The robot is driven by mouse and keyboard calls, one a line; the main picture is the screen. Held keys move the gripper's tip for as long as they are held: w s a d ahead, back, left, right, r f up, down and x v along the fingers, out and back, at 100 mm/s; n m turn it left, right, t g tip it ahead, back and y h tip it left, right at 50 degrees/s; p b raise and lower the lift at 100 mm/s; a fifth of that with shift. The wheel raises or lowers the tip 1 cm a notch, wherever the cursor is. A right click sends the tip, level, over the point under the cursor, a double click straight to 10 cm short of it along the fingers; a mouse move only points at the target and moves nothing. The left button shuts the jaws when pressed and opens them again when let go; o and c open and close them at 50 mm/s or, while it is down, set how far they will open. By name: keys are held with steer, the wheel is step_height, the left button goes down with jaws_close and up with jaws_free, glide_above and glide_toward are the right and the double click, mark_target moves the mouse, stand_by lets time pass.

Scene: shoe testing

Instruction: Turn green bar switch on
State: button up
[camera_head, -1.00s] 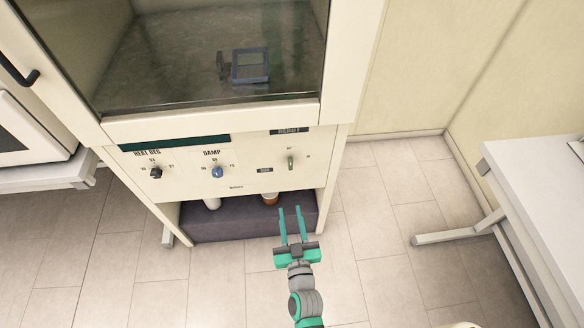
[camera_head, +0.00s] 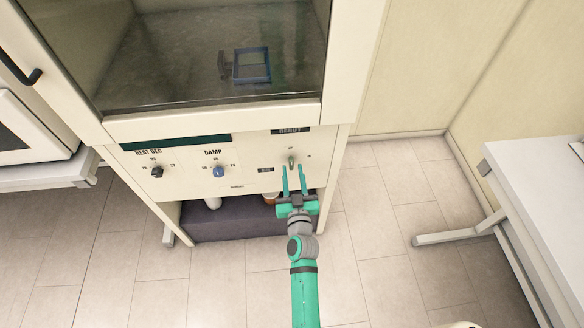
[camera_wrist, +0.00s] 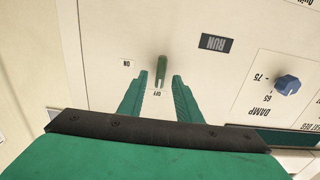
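The green bar switch (camera_head: 291,161) is a small upright bar at the right end of the cream control panel (camera_head: 258,176). In the wrist view the switch (camera_wrist: 161,70) points at the "OFF" label (camera_wrist: 157,93), and the "ON" label (camera_wrist: 127,63) is to its left there. My gripper (camera_head: 293,168) is open with its two green fingers just below the switch in the head view. In the wrist view the gripper (camera_wrist: 158,78) has a fingertip on either side of the switch's lower end. I cannot tell whether either finger touches it.
A blue knob marked "DAMP" (camera_head: 218,172) and a black knob (camera_head: 157,171) are on the same panel to the left. A glass-fronted chamber is above; a white table (camera_head: 540,190) stands at the right.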

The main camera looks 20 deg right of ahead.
steer(key=shift+x, duration=1.3)
steer(key=shift+s, duration=0.1)
steer(key=shift+c, duration=0.3)
jaws_close()
